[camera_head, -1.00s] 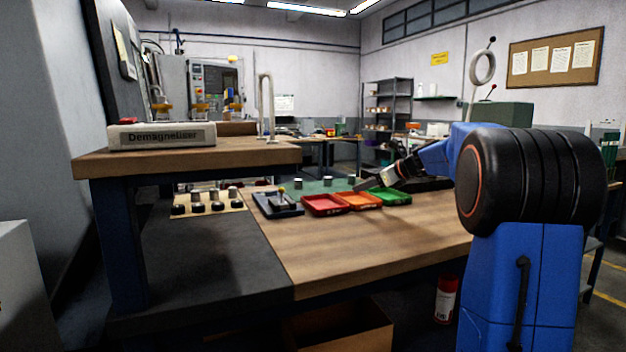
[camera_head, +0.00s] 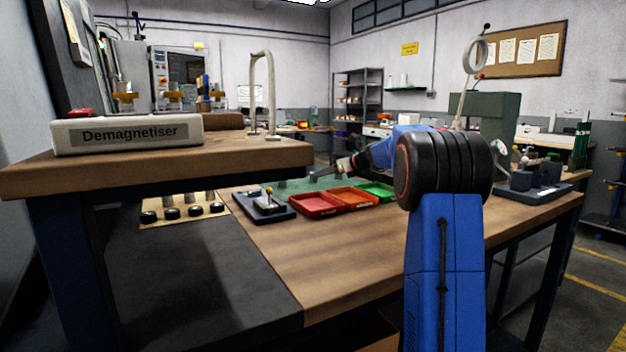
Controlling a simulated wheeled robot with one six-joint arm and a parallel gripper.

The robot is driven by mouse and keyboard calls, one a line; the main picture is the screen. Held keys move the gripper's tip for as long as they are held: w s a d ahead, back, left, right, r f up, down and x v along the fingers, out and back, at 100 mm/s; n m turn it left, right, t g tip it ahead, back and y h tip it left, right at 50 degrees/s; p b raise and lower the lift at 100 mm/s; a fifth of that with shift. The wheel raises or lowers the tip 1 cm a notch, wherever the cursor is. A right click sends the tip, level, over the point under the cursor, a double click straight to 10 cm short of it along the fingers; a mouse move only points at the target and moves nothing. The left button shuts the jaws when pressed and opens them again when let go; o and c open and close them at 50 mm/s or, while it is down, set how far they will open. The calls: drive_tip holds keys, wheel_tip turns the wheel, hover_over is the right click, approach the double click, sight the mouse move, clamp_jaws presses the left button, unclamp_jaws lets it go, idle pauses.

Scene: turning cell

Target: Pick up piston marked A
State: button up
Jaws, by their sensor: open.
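A small grey metal cylinder, perhaps a piston (camera_head: 283,184), stands on the green mat (camera_head: 304,186) at the back of the bench. No letter A is readable on it at this size. Any other cylinders on the mat are hidden or too small to make out. My gripper (camera_head: 316,174) is low over the back of the mat, to the right of the cylinder and apart from it in the picture. It is open, and I see nothing held in it.
Red (camera_head: 316,206), orange (camera_head: 354,198) and green (camera_head: 376,189) trays lie in front of the mat, beside a dark fixture (camera_head: 264,206). Black-based parts (camera_head: 172,213) sit on a tan board under the raised shelf (camera_head: 220,162) with the Demagnetiser (camera_head: 128,133). The wooden front bench is clear.

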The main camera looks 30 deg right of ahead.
sight(313, 175)
drive_tip(key=x, duration=0.4)
drive_tip(key=shift+d+x, duration=0.15)
drive_tip(key=shift+x, duration=1.3)
drive_tip(key=shift+d+x, duration=0.15)
drive_tip(key=shift+x, duration=1.25)
drive_tip(key=shift+w+r, duration=0.2)
drive_tip(key=shift+c, duration=0.4)
drive_tip(key=c, duration=1.1)
